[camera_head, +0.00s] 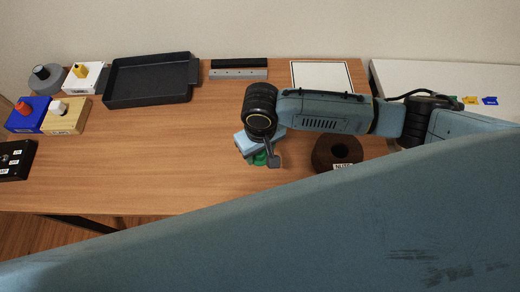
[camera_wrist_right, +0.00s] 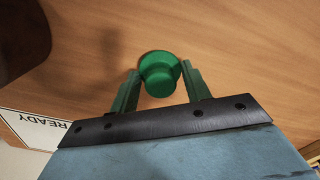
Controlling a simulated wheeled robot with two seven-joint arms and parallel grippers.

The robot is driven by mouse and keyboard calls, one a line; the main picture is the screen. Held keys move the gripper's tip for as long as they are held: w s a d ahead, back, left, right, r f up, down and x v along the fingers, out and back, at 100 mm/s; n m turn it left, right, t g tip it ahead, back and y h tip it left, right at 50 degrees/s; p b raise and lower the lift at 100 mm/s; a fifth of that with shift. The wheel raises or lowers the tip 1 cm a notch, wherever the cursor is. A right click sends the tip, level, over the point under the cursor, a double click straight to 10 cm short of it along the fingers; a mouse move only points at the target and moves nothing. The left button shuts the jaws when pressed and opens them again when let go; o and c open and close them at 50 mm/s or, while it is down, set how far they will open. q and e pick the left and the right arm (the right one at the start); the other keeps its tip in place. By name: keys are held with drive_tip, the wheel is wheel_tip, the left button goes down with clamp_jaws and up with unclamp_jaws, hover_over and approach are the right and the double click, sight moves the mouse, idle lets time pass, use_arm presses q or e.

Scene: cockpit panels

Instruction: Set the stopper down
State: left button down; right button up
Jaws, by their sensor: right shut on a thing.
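The green stopper (camera_wrist_right: 160,75) is between the two green-tinted fingers of my right gripper (camera_wrist_right: 160,88), which is shut on it. In the head view, a bit of the stopper (camera_head: 260,158) shows beneath my right gripper (camera_head: 262,159), over the middle of the wooden table. The gripper points down and hides most of the stopper there. I cannot tell whether the stopper touches the tabletop. My left gripper is not in view.
A dark round holder labelled NUTS (camera_head: 322,153) stands close to the right of the gripper. A white black-edged card (camera_head: 322,75), a black tray (camera_head: 150,90), a grey bar (camera_head: 238,74) and several blocks with knobs lie farther off. The table left of the gripper is clear.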

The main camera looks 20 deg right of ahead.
drive_tip(key=shift+f, duration=0.1)
drive_tip(key=o, duration=0.9)
drive_tip(key=shift+o, duration=0.2)
wheel_tip(320, 180, up, 12)
drive_tip(key=p, duration=0.2)
